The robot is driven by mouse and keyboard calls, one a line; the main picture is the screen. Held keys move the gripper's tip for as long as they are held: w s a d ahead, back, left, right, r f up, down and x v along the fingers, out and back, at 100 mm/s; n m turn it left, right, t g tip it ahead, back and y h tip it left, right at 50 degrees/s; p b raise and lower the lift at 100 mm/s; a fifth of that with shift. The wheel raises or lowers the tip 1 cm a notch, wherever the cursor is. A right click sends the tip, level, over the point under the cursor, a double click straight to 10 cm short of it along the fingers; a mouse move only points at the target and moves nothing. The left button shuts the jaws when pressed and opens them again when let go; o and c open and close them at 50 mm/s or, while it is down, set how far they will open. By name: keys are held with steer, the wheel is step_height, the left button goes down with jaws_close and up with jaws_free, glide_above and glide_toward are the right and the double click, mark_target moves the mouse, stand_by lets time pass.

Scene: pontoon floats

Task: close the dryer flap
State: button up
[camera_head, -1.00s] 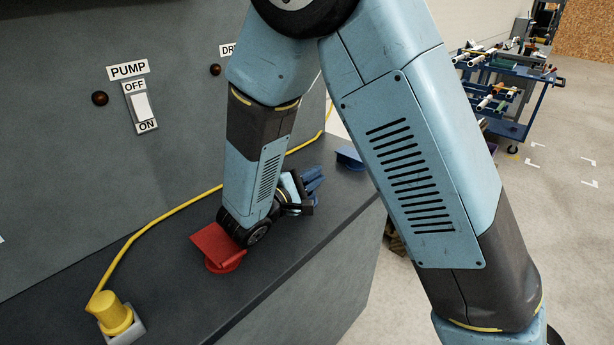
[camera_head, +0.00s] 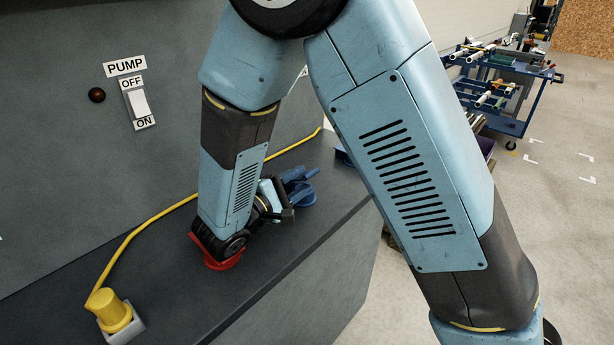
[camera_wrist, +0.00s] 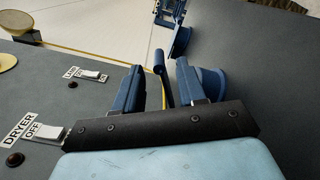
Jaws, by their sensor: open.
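My gripper (camera_wrist: 159,70) is open, with its two blue fingers apart in the wrist view. A thin dark blue piece, perhaps the edge of a raised flap (camera_wrist: 160,62), shows between the fingers and does not look gripped. A round blue socket body (camera_wrist: 213,82) sits just right of the right finger; I cannot tell whether they touch. In the head view my gripper (camera_head: 285,192) is low over the bench, beside blue parts (camera_head: 302,196) partly hidden by it. The DRYER label (camera_wrist: 19,130) and its switch (camera_wrist: 48,132) are at left in the wrist view.
A red flap fitting (camera_head: 222,264) lies under my wrist. A yellow plug (camera_head: 108,309) with a yellow cable (camera_head: 165,211) stands front left. Another blue fitting (camera_wrist: 181,40) is farther along the bench (camera_head: 180,290). The PUMP switch (camera_head: 139,104) is on the panel.

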steer(key=shift+v, duration=1.2)
steer(key=shift+w+d+r, duration=0.1)
steer(key=shift+c, duration=1.3)
steer(key=d+m+g, duration=0.1)
steer(key=m, duration=0.1)
steer(key=d+r+m+g+h, duration=0.1)
steer(key=m+g, duration=0.1)
steer(key=d+r+m+g, duration=0.1)
steer(key=g, duration=0.1)
steer(key=shift+w+d+m, duration=0.4)
steer(key=c, duration=0.4)
steer(key=d+r+m+g, duration=0.1)
steer(key=m+g, duration=0.1)
steer(key=d+r+m+g+y, duration=0.1)
steer(key=m+g, duration=0.1)
steer(key=d+r+m+g+y, duration=0.1)
steer(key=m+g, duration=0.1)
steer(key=m, duration=0.1)
jaws_close()
step_height(320, 180, up, 13)
steer(key=m+g+y, duration=0.3)
steer(key=m+y, duration=0.8)
glide_above(311, 172)
step_height(311, 172, down, 14)
steer(key=shift+f, duration=0.2)
